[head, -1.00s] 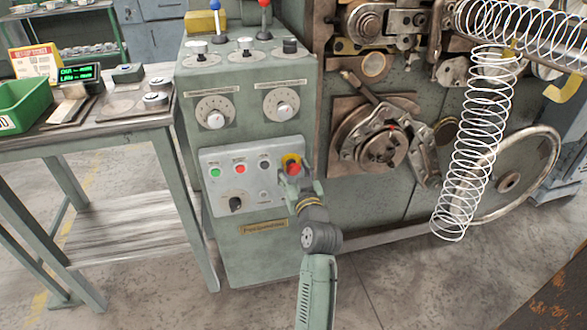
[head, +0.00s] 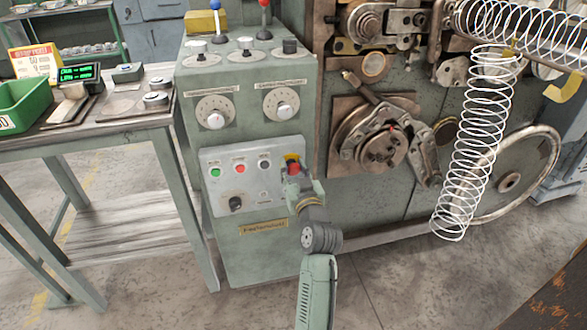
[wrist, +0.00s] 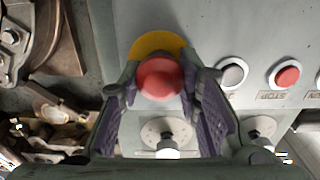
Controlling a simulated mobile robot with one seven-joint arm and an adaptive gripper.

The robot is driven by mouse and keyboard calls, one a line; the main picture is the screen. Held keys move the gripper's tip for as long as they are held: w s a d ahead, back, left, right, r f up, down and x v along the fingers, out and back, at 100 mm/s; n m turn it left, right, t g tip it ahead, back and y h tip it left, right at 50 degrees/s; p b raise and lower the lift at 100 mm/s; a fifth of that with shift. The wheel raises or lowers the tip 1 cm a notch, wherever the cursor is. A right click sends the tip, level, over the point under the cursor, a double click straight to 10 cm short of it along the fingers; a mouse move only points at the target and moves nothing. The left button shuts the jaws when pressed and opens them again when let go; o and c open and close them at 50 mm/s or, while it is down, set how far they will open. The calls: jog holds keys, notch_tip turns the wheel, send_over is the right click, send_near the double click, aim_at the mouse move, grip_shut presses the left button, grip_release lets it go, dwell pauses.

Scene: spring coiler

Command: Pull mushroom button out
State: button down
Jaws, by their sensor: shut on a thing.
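The red mushroom button (head: 293,169) sits on a yellow backing at the upper right of the light control panel (head: 262,205). In the wrist view the red button (wrist: 160,77) is in front of its yellow disc (wrist: 157,43). My gripper (head: 291,180) is at the button, coming from below in the head view. In the wrist view its two purple-padded fingers (wrist: 160,88) stand on either side of the red head, shut on it. The contact points are partly hidden.
A white button (wrist: 233,72) and a red stop button (wrist: 286,75) sit beside the mushroom button. Dials (head: 281,103) are above the panel. A large wire spring (head: 480,150) hangs at the right. A table (head: 120,125) stands at the left.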

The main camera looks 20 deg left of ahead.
jog(key=shift+s+d, duration=0.3)
jog(key=shift+s, duration=0.1)
jog(key=c, duration=1.2)
grip_release()
jog(key=v, duration=1.2)
